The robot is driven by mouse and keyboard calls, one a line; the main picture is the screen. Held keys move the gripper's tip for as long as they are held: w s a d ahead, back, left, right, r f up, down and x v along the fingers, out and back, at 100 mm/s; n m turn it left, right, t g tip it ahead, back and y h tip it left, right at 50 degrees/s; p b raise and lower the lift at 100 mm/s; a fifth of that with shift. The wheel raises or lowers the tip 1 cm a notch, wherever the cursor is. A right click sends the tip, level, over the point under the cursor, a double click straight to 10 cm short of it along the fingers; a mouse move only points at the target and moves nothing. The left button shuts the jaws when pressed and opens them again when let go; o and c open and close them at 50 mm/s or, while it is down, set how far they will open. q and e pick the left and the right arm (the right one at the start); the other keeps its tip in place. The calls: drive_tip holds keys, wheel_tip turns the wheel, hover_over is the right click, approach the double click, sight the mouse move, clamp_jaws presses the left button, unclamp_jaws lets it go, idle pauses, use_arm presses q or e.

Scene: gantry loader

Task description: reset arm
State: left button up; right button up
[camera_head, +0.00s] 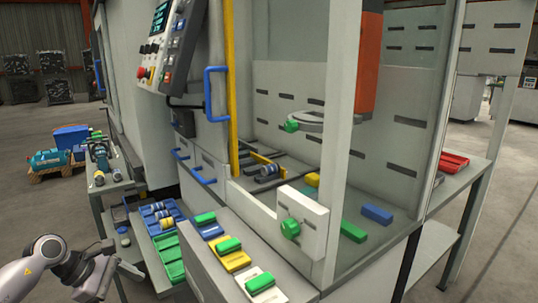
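My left arm comes in at the bottom left corner of the head view. Its dark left gripper (97,278) hangs low beside the front of the bench, left of the green trays (171,259). Its fingers are cut off or too unclear to show whether they are open or shut, and I see nothing held in it. My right arm and gripper are not in the view.
The machine with its control panel (162,45) and blue handles (214,93) fills the middle. A ledge (205,262) in front carries blue, yellow and white blocks with green tops. A side table (98,190) stands at left. Open floor (40,215) lies left.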

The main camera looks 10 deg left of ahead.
use_arm(q)
drive_tip(key=w+a+r+n+t+h, duration=0.1)
drive_tip(key=w+r+n+t, duration=0.4)
drive_tip(key=r+n+t, duration=0.4)
drive_tip(key=w+a+r+n+t, duration=0.1)
drive_tip(key=w+r+n+t, duration=0.35)
drive_tip(key=r+n, duration=0.45)
drive_tip(key=w+a+f+n+g+y, duration=0.15)
drive_tip(key=a+n+y, duration=0.45)
drive_tip(key=n, duration=0.6)
drive_tip(key=a+f+n+y, duration=0.2)
drive_tip(key=a+n+y, duration=0.45)
drive_tip(key=n, duration=0.55)
drive_tip(key=s+d+f+n+g+h, duration=0.1)
drive_tip(key=s+d+f+g+h, duration=0.15)
drive_tip(key=s+d+f, duration=0.65)
drive_tip(key=s+d+f+n+g+h, duration=0.2)
drive_tip(key=s+d+f+h, duration=0.1)
drive_tip(key=d+f, duration=1.1)
drive_tip(key=s+d+f+n+g+h+p, duration=0.1)
drive_tip(key=s+d+f, duration=0.1)
drive_tip(key=s+d, duration=0.4)
drive_tip(key=s+d+f+n+g+h+p, duration=0.1)
drive_tip(key=s+d+f+p, duration=0.1)
drive_tip(key=s+d, duration=0.5)
drive_tip(key=shift+s+d+f+n+p, duration=0.3)
drive_tip(key=shift+s+n, duration=0.1)
drive_tip(key=shift+s, duration=0.75)
